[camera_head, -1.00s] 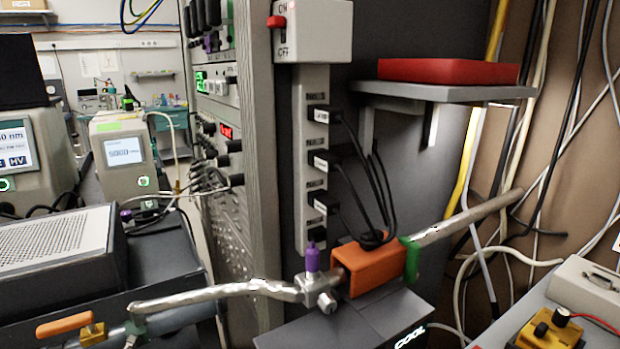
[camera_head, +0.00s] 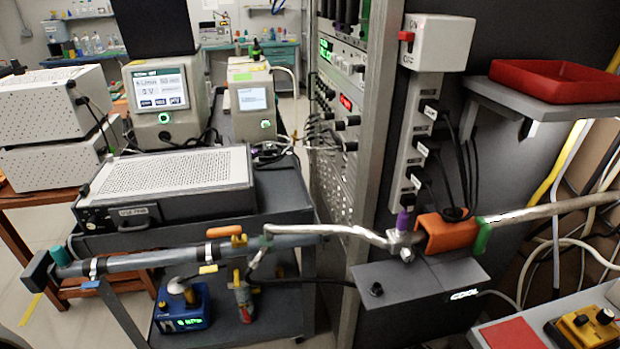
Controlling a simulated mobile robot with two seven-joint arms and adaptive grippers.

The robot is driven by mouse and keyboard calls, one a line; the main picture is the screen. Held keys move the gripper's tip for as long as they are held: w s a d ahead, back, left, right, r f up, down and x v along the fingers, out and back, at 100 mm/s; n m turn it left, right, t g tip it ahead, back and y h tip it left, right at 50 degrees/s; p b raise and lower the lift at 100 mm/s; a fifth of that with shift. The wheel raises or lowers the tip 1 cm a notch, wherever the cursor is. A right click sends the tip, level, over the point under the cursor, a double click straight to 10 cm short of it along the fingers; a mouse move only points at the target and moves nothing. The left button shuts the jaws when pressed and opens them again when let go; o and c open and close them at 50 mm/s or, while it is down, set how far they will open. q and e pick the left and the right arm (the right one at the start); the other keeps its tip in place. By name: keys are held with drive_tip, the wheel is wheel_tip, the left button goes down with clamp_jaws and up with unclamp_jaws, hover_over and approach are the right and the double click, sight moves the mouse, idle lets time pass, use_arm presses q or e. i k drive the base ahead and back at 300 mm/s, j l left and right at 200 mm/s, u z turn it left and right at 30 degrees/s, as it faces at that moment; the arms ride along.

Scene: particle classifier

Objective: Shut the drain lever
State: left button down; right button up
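No lever is clearly labelled as the drain in this view. An orange lever handle (camera_head: 223,231) with a yellow valve body (camera_head: 239,241) sits on top of the long grey tube (camera_head: 150,260), its handle lying about along the tube. A purple-topped valve (camera_head: 402,222) stands on the metal pipe (camera_head: 340,231), beside an orange block (camera_head: 448,234). Neither of my grippers shows.
The cart (camera_head: 285,203) carries a perforated grey box (camera_head: 170,185) above the tube. A blue device (camera_head: 183,308) stands below. A shelf with a red tray (camera_head: 555,80) juts out at right. Floor shows at left.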

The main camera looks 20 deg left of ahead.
sight(244, 311)
drive_tip(key=u, duration=1.15)
